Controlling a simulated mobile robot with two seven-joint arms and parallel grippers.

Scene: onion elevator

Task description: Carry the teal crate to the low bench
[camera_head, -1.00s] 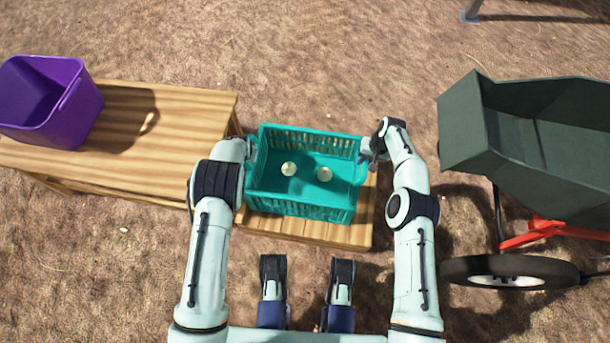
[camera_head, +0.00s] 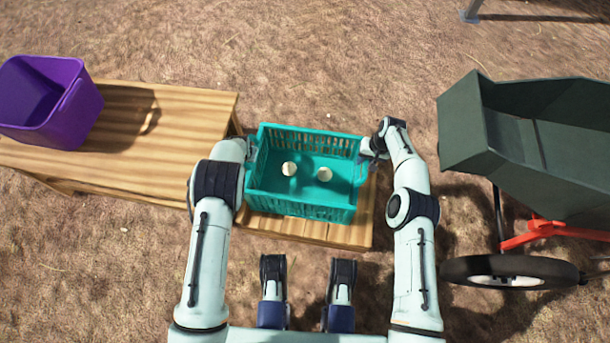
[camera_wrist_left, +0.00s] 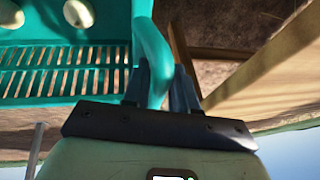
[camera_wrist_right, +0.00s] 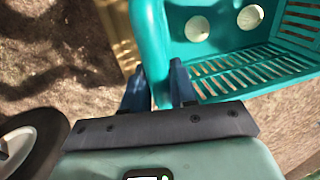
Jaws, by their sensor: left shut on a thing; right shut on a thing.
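The teal crate (camera_head: 300,210) is over the low bench (camera_head: 300,229), with two pale onions (camera_head: 289,168) on its floor. I cannot tell whether it touches the bench top. My left gripper (camera_wrist_left: 160,88) is shut on the crate's left handle; in the head view it is mostly hidden behind my arm. My right gripper (camera_head: 368,158) is shut on the crate's right handle. In the right wrist view its fingers (camera_wrist_right: 157,88) straddle the teal rim. The left wrist view shows the crate's slotted wall (camera_wrist_left: 60,70) beside the fingers.
A higher wooden table (camera_head: 180,125) stands close on the left, with a purple bin (camera_head: 50,100) on it. A dark green cart (camera_head: 480,130) with a black wheel (camera_head: 510,270) is on the right. Open dirt ground lies beyond the bench.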

